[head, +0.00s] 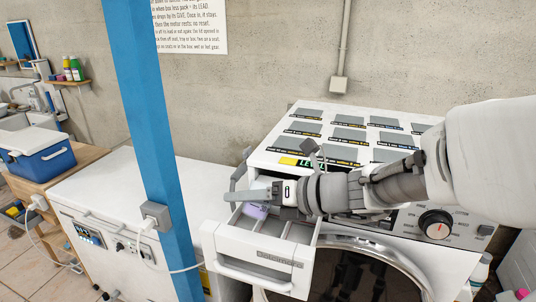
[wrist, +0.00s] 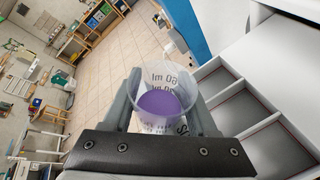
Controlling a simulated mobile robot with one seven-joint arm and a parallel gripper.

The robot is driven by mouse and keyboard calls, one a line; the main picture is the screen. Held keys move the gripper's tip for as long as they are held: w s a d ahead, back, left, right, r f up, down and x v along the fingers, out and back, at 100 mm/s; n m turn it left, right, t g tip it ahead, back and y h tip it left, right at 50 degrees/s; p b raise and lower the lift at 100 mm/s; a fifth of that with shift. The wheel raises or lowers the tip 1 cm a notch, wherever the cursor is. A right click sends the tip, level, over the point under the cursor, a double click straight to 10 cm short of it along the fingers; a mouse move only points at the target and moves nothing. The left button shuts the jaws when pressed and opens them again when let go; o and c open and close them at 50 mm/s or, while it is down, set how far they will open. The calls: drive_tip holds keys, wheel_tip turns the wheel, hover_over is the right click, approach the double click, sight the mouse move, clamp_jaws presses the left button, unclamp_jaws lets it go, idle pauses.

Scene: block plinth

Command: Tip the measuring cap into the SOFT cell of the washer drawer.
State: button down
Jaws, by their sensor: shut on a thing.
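The measuring cap (wrist: 150,78) is clear, with dark printed marks and purple liquid (wrist: 160,104) inside. My gripper (wrist: 162,112) is shut on it, one finger on each side. In the head view my gripper (head: 246,196) is over the open washer drawer (head: 262,264), and a purple patch of the cap (head: 256,211) shows below the fingers. In the wrist view the drawer (wrist: 238,116) lies to the right of the cap, with several open cells divided by white walls. No liquid is seen leaving the cap. I cannot read which cell is SOFT.
The washer (head: 400,247) has a round door below the drawer and a top with several grey panels. A blue post (head: 152,120) with a socket box stands left of the drawer, close by. A white chest (head: 105,200) and a blue cooler (head: 40,160) are farther left.

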drive_tip(key=shift+w+d+f+m+g+y, duration=0.1)
drive_tip(key=shift+w+f+m+g+y, duration=0.1)
drive_tip(key=shift+f+m+g+y, duration=0.3)
idle(1.8)
drive_tip(key=shift+f+m, duration=0.3)
drive_tip(key=shift+m, duration=0.3)
idle(1.9)
drive_tip(key=shift+r+m+g+y, duration=0.3)
drive_tip(key=shift+r+m+y, duration=0.15)
drive_tip(key=shift+m, duration=0.35)
idle(2.4)
